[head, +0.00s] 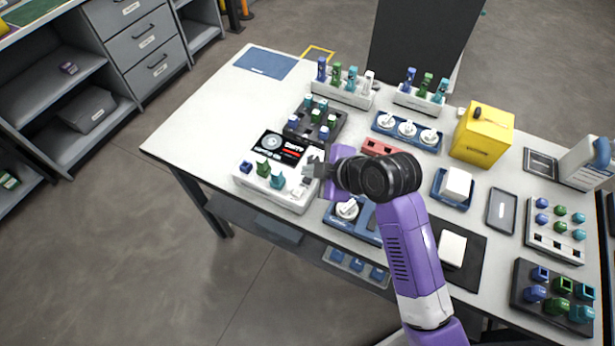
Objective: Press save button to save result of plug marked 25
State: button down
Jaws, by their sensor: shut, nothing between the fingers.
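A white device (285,198) with a black and red screen (282,147) stands near the left end of the table. Its front bears blue, green and teal plugs in a row (263,169). White parts near the right end of this row are partly covered by my gripper (311,170), which is shut and empty over the device's right side. I cannot tell whether it touches the device. No save button can be made out, and no marking 25 is legible on any plug.
Behind the device is a dark block (316,120) with coloured plugs. A blue tray with white spools (407,131), a yellow box (482,134) and plug racks (555,230) fill the middle and right. The table's front left corner (185,150) is clear.

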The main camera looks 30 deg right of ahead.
aim_at(311, 181)
jog(key=shift+f, duration=0.1)
jog(key=shift+f, duration=0.3)
jog(key=shift+f+b, duration=0.45)
jog(key=shift+f, duration=0.05)
dwell(0.9)
jog(key=shift+r, duration=0.1)
jog(key=shift+r+p, duration=0.8)
jog(key=shift+p, duration=0.05)
jog(key=shift+r, duration=0.15)
notch_tip(311, 181, up, 5)
jog(key=p, duration=0.4)
jog(key=shift+p, duration=0.3)
dwell(0.6)
